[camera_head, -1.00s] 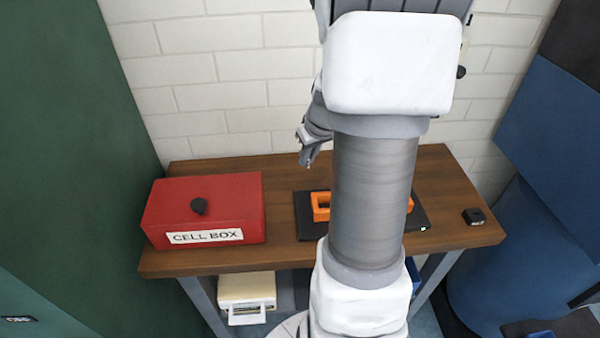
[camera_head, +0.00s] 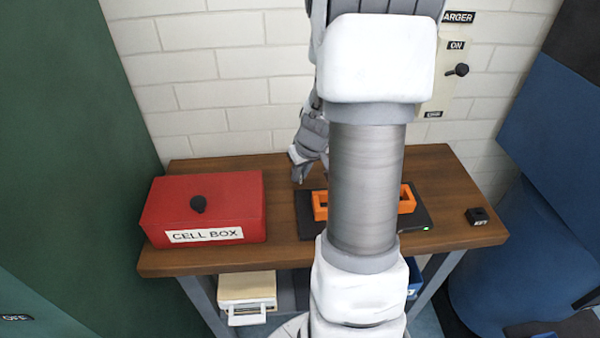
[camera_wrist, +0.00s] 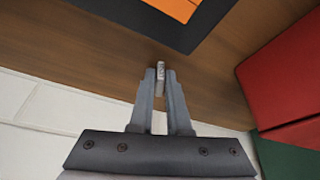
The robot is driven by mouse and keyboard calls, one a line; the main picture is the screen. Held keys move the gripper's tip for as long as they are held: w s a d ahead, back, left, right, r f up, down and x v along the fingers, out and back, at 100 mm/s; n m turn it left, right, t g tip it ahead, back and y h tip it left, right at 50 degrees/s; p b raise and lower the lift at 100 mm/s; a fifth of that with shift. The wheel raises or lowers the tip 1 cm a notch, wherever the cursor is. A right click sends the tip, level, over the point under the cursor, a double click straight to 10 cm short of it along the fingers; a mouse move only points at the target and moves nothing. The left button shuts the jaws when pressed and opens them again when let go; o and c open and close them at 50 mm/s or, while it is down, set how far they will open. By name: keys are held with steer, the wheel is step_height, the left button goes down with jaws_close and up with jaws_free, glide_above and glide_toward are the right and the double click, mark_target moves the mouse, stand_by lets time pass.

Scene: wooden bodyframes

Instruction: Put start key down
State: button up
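The start key (camera_wrist: 160,78), a small pale grey piece with faint dark marks, sits between my fingertips in the wrist view. My gripper (camera_wrist: 160,82) is shut on it, over the back part of the brown table (camera_wrist: 110,62). In the head view my gripper (camera_head: 297,178) hangs low over the table (camera_head: 280,177), between the red box and the dark pad. The key cannot be made out there. I cannot tell whether it touches the wood.
The red CELL BOX (camera_head: 215,205) stands at the left. A dark pad (camera_head: 427,222) carries an orange frame (camera_head: 320,205), partly hidden by my arm. A small black block (camera_head: 477,216) lies at the right. A wall switch panel (camera_head: 452,85) shows ON and OFF.

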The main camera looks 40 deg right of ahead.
steer(key=o, duration=0.3)
steer(key=shift+o, duration=0.2)
steer(key=shift+r+p, duration=0.3)
steer(key=shift+r, duration=0.2)
steer(key=p+v, duration=0.1)
steer(key=v, duration=1)
steer(key=shift+s+p, duration=0.2)
steer(key=shift+p, duration=0.2)
steer(key=shift+a+r, duration=0.1)
